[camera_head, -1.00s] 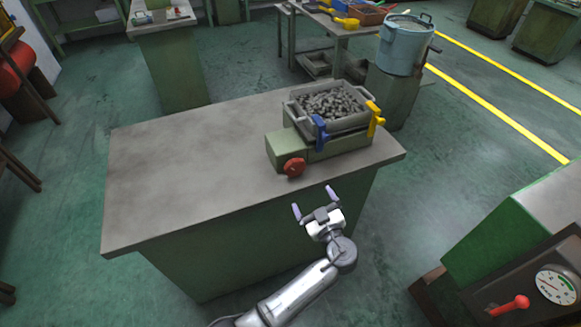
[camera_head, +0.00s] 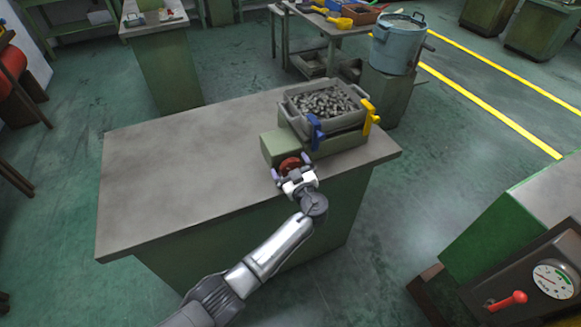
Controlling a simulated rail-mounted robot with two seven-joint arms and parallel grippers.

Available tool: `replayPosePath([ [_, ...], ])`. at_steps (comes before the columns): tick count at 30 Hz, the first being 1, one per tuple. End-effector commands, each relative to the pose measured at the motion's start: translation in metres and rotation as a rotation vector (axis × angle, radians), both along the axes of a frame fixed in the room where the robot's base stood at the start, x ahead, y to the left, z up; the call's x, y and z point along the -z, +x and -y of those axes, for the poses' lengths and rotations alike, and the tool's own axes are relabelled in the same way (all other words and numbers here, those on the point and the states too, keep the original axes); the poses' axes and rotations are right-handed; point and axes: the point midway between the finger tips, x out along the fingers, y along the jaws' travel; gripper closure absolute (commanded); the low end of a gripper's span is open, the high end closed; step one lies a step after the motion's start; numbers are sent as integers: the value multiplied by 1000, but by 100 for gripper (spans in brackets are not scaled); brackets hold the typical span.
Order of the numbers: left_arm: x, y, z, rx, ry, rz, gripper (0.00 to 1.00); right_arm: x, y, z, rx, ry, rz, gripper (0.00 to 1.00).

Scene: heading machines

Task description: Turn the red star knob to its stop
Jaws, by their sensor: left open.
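The red star knob (camera_head: 290,164) sits on the front of a green block-shaped machine (camera_head: 279,145) on the bench. My left gripper (camera_head: 291,165) is at the knob, with one finger on each side of it. The jaws are open, and I cannot tell whether the fingers touch the knob. The gripper's body hides the knob's lower part. My right gripper is not in view.
A grey tray (camera_head: 293,104) of small metal parts sits on the machine, with a blue lever (camera_head: 316,132) and a yellow lever (camera_head: 370,117) at its front. The bench top (camera_head: 180,170) is clear to the left. A panel with a red lever (camera_head: 507,301) stands at lower right.

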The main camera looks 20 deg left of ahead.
Motion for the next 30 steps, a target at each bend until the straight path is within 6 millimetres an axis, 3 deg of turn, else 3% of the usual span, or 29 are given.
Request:
replayPosePath([
  [10,0,1,-1,0,0,0,4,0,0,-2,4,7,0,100],
  [25,0,1,-1,0,0,0,52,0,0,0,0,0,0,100],
  [30,0,1,-1,0,8,-9,52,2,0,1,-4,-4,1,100],
])
